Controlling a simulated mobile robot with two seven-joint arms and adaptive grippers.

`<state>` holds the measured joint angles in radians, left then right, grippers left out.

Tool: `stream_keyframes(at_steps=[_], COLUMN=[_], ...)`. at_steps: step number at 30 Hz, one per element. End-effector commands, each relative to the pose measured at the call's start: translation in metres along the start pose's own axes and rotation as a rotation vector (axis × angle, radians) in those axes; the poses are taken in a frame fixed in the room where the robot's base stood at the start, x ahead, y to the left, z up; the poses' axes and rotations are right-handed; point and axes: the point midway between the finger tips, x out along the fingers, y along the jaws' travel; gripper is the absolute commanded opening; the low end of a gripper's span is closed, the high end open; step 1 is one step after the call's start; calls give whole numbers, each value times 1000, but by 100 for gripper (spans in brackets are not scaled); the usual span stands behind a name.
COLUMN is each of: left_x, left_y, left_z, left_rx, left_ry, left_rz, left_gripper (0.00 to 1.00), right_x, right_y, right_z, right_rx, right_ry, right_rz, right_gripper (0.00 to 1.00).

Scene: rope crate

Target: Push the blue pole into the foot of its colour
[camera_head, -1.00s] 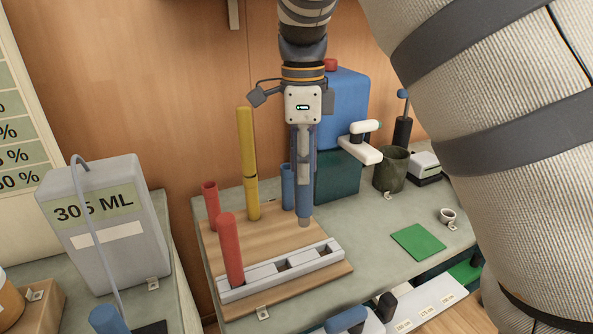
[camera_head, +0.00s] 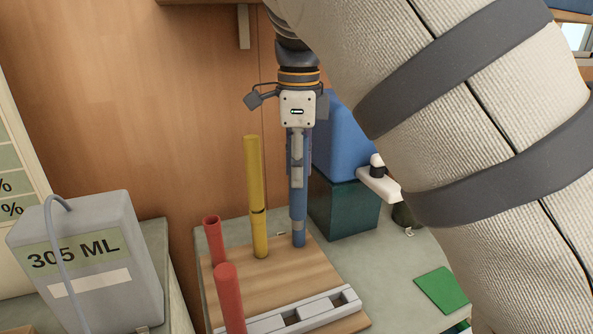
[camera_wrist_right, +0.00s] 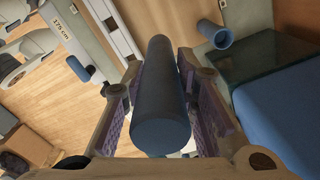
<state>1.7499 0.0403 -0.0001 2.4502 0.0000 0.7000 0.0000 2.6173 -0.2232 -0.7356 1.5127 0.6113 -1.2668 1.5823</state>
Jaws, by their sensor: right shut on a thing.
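My right gripper (camera_head: 298,176) points down at the back of the wooden board and is shut on the blue pole (camera_head: 298,208). The pole hangs roughly upright in the head view, its lower end near the board's back edge. In the right wrist view the pole (camera_wrist_right: 160,95) lies between the two fingers. A hollow blue foot (camera_wrist_right: 213,35) shows beyond the pole, to its right, with its open mouth visible and apart from the pole in that picture. In the head view the pole appears to cover the foot. My left gripper is not in view.
A yellow pole (camera_head: 254,190) stands upright left of the blue pole. A hollow red foot (camera_head: 214,240) and a red pole (camera_head: 229,295) are further left. A grey slotted rack (camera_head: 310,307) lies in front. A teal box (camera_head: 345,205) stands close on the right.

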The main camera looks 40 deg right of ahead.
Motion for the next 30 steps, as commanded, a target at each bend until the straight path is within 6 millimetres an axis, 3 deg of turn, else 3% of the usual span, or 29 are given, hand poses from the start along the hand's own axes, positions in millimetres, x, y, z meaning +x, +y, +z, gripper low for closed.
stream_keyframes(at_steps=[3, 21, 30], left_x=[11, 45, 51], left_y=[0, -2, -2], left_z=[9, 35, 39], left_rx=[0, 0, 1], left_ry=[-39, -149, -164], left_rz=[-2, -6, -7], left_gripper=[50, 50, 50], right_x=[9, 8, 4], right_y=[-17, -94, -108], right_z=[1, 3, 2], right_rx=[1, 0, 1], right_ry=[10, 8, 5], right_rz=[9, 6, 3], right_gripper=[0, 0, 0])
